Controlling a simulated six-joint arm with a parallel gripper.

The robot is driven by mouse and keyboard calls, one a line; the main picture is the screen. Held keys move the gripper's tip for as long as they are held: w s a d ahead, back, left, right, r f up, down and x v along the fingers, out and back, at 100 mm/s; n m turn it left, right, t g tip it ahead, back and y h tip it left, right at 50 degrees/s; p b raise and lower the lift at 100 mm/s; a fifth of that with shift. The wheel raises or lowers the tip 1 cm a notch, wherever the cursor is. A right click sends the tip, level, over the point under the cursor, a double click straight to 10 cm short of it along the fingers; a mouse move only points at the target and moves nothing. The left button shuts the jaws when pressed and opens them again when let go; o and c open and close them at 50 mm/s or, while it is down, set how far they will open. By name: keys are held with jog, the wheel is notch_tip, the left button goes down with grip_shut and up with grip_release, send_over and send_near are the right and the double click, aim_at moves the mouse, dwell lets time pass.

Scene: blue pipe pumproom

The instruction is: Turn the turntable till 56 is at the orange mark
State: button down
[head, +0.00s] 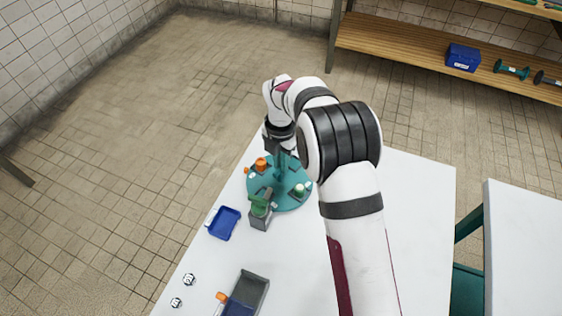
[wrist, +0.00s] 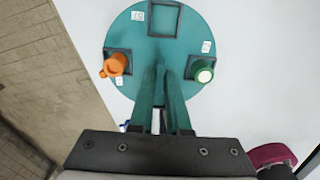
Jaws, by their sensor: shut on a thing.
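The teal turntable (head: 283,204) is a round disc on the white table; it also fills the upper middle of the wrist view (wrist: 165,45). My gripper (head: 279,158) points down over its middle, shut on an upright teal part there (wrist: 160,85), mostly hidden by the fingers. White number tags (wrist: 138,15) sit near the rim, too small to read surely. An orange mug-like piece (wrist: 115,66) and a green piece with a white top (wrist: 203,71) stand in dark square holders; a third square frame (wrist: 164,18) is empty. A small orange spot (head: 246,170) shows left of the disc; I cannot tell if it is the mark.
A green piece on a grey block (head: 261,212) stands at the disc's near edge. A blue tray (head: 223,223) lies to its left, and a grey and blue bin (head: 246,294) nearer. Two small nut-like pieces (head: 188,279) lie near the left edge. The table right of my arm is clear.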

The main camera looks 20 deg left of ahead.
jog(key=shift+n, duration=1)
jog(key=shift+a+n, duration=0.1)
jog(key=shift+n, duration=0.5)
jog(key=c, duration=0.9)
grip_release()
notch_tip(320, 180, up, 16)
jog(key=shift+f, duration=0.1)
